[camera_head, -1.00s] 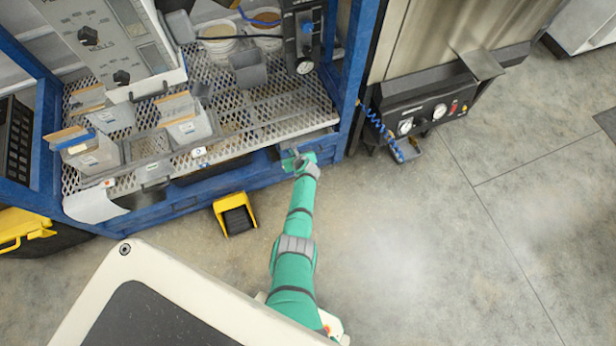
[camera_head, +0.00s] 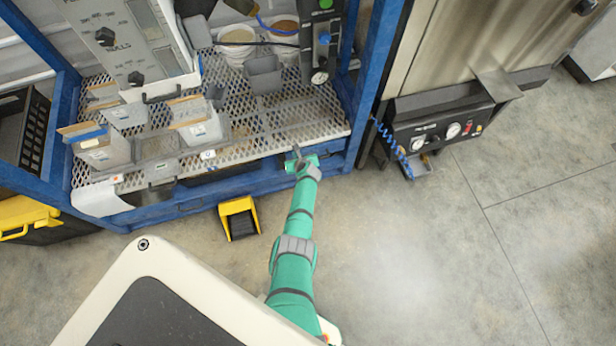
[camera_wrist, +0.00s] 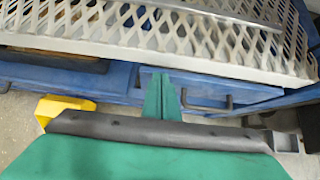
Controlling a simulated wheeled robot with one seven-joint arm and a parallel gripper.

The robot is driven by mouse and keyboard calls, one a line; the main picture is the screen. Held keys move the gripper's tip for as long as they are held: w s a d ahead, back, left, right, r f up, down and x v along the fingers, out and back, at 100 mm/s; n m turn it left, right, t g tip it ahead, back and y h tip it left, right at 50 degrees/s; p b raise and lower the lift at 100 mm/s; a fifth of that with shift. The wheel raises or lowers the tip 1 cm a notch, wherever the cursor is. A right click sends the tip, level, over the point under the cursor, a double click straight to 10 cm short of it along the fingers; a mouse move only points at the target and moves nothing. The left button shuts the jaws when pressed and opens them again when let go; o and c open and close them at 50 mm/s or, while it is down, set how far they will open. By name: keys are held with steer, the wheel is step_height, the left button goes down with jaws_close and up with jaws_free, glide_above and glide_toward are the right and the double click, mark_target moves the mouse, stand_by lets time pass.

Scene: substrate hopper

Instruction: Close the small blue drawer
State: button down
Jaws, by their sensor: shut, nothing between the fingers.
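The small blue drawer (camera_wrist: 240,92) is in the blue frame under the mesh shelf, with a dark bar handle (camera_wrist: 208,103) on its front. In the wrist view its front lies close under the shelf's edge; I cannot tell whether it is fully flush. My gripper (camera_wrist: 162,82) is shut and empty, its fingertips at the left part of the drawer front, left of the handle. I cannot tell for sure whether they touch it. In the head view my gripper (camera_head: 297,152) is at the bench's front edge, and my arm hides part of the drawer area.
The mesh shelf (camera_head: 300,115) overhangs just above the drawer. A yellow pedal (camera_head: 238,218) stands on the floor below. Grey bins (camera_head: 195,122) are on the shelf. A gauge panel (camera_head: 440,130) is at right; floor there is clear.

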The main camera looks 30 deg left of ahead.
steer(key=s+d+r, duration=0.6)
steer(key=d, duration=0.3)
steer(key=shift+s+r, duration=0.35)
steer(key=shift+s, duration=0.05)
steer(key=s+d+n+t+h, duration=0.1)
steer(key=s+d+n, duration=0.2)
steer(key=d, duration=0.5)
steer(key=s+d+n+t+h, duration=0.1)
steer(key=s+d+n+t, duration=0.15)
steer(key=d, duration=0.55)
steer(key=s+d+r+n+t+h, duration=0.2)
steer(key=s+d+r+n, duration=0.5)
steer(key=s+d, duration=0.25)
steer(key=s+d+r+n+t+h, duration=0.1)
steer(key=s+r+n, duration=0.6)
steer(key=r, duration=0.7)
steer(key=s+d+r+n+t+h, duration=0.1)
steer(key=s+d+r+n+t, duration=0.1)
steer(key=s+r+n, duration=0.5)
steer(key=s+r+t, duration=0.1)
steer(key=s+r, duration=0.3)
steer(key=r, duration=0.2)
steer(key=shift+s+r+h, duration=0.3)
steer(key=shift+r, duration=0.1)
